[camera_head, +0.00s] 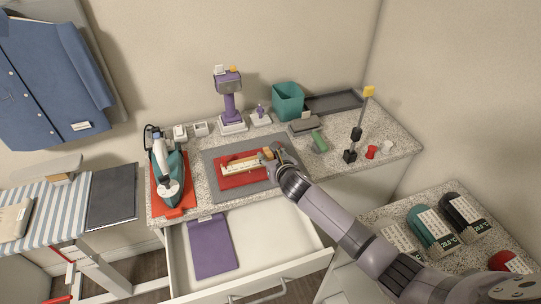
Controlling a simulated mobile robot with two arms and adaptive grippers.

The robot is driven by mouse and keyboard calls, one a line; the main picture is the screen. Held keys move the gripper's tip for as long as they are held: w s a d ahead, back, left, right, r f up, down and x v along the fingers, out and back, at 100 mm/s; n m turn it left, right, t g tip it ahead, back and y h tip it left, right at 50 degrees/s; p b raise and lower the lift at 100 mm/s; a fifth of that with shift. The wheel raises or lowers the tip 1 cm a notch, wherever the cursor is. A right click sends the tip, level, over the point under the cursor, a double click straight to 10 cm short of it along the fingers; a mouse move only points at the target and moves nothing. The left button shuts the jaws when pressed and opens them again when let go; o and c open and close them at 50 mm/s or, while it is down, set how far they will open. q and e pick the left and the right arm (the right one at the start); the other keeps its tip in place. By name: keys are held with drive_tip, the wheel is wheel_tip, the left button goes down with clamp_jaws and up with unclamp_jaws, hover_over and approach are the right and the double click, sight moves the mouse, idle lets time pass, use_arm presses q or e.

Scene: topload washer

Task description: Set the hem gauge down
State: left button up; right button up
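A pale, ruler-like piece, which looks like the hem gauge (238,166), is over the red pad (232,181) on the grey mat (215,160) at the middle of the counter. My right gripper (268,155) is at the right end of this piece, close to or touching it. The fingers are small and partly hidden, so I cannot tell whether they are shut on it. I also cannot tell whether the piece rests on the pad or hangs just above it. My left gripper is not in view.
An iron (167,170) stands on a red mat at the left. A purple device (230,105), a teal bin (288,101) and a dark post (356,135) stand behind and right. Below, an open drawer (290,238) holds a purple board (212,248).

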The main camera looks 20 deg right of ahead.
drive_tip(key=shift+r, duration=0.15)
drive_tip(key=shift+s+r, duration=0.1)
drive_tip(key=v, duration=1.1)
drive_tip(key=shift+s+b, duration=0.35)
drive_tip(key=shift+s, duration=0.05)
